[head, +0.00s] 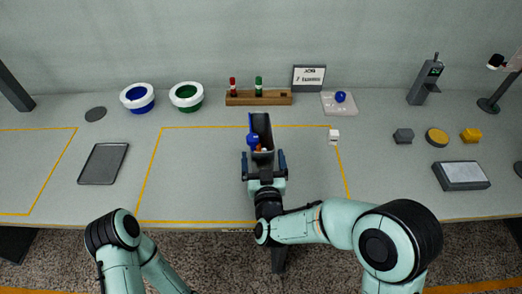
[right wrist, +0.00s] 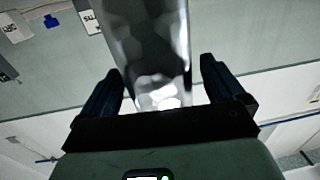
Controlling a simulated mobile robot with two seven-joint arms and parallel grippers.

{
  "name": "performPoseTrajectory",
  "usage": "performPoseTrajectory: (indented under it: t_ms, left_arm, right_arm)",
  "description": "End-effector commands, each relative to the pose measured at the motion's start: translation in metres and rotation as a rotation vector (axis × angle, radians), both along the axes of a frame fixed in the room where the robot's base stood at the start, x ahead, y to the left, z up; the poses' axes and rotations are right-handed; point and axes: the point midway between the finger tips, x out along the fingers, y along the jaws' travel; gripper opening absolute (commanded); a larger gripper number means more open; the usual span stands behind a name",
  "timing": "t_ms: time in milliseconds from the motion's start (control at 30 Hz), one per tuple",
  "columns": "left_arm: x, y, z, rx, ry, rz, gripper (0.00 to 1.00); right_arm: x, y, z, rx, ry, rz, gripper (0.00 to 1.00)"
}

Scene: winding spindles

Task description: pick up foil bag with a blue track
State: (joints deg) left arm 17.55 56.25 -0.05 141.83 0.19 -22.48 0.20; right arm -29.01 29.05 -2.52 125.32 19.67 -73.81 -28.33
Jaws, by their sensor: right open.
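A dark, shiny foil bag (head: 262,124) is at the middle of the table, with a blue strip along its left edge in the head view. In the right wrist view the silvery bag (right wrist: 150,45) rises between the fingers, with a gap to each finger. My right gripper (head: 264,163) is open around the bag's near end; it also shows in the right wrist view (right wrist: 160,80). A blue ball (head: 253,140) and small orange and white bits show at the bag's near part. My left arm is at the lower left; its gripper is out of view.
A wooden rack (head: 240,98) with red-topped and green-topped spindles stands behind the bag. A clear tray (head: 349,108) with a blue ball and a small white block (head: 334,137) are to the right. A dark tray (head: 103,164) lies at left. Table between is clear.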

Motion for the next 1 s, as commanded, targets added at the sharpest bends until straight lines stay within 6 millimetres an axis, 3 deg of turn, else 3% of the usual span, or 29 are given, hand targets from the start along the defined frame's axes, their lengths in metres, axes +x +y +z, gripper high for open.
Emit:
performPoseTrajectory:
  t_ms: [133,400,467,600,667,1000]
  left_arm:
    - [-0.001,0.000,0.002,0.000,0.003,-0.001,1.00]
    - [-0.001,0.000,0.002,0.000,0.004,0.000,1.00]
    - [-0.001,0.000,0.002,0.000,0.004,0.000,1.00]
    - [-0.001,0.000,0.002,-0.001,0.004,-0.001,1.00]
    - [-0.001,0.000,0.002,-0.001,0.004,-0.001,1.00]
    - [-0.001,0.000,0.003,-0.001,0.004,-0.001,1.00]
  right_arm:
    - [0.018,0.001,0.000,-0.001,0.001,-0.002,0.96]
    - [0.022,0.001,0.000,0.000,0.001,0.000,0.96]
    - [0.021,0.001,0.000,0.000,0.001,0.000,0.79]
    - [0.021,0.001,0.000,0.000,0.001,0.000,0.36]
    - [0.021,0.001,0.001,0.000,-0.001,0.000,0.30]
    - [0.021,0.002,0.007,0.001,-0.003,-0.001,0.30]
